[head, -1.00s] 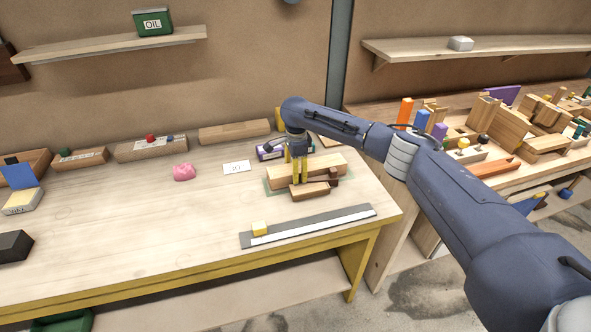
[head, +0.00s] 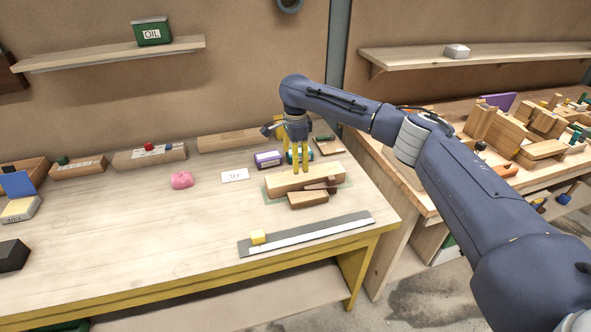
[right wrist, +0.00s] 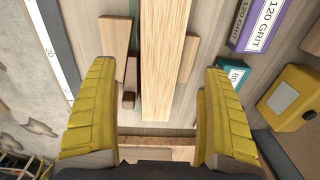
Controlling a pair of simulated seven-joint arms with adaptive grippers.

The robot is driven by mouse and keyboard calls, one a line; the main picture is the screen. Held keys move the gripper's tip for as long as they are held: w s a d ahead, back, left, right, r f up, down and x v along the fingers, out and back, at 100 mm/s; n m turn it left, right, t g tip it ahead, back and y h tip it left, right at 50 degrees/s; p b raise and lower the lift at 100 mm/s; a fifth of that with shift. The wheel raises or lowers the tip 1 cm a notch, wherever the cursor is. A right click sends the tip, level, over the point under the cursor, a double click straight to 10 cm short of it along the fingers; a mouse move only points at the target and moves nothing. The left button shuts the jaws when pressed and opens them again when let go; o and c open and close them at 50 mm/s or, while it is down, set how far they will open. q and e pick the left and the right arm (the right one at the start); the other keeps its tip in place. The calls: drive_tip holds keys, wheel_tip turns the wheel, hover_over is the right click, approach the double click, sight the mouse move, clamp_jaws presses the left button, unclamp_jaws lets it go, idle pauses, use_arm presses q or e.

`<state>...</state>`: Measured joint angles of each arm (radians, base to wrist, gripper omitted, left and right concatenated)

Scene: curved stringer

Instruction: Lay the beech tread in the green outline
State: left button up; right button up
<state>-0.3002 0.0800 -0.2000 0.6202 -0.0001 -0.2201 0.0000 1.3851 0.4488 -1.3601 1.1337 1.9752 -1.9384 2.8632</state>
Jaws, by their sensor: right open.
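The beech tread, a long pale plank (head: 290,182), lies on the bench over the green outline (head: 347,182), whose edges show around it. A shorter wood block (head: 308,201) lies along its front side, and a small dark brown piece (head: 331,186) sits near its right end. My right gripper (head: 302,172) is open above the tread. In the right wrist view the tread (right wrist: 164,60) runs between the two spread yellow fingers (right wrist: 158,70), touching neither visibly. Shorter wood pieces show on both sides of it there. My left gripper is out of view.
A purple grit box (head: 268,159) stands behind, and a number card (head: 235,175) and pink object (head: 181,180) lie left. The bench's left middle is clear.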

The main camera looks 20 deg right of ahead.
drive_tip(key=shift+s+r, duration=0.1)
drive_tip(key=shift+r, duration=2)
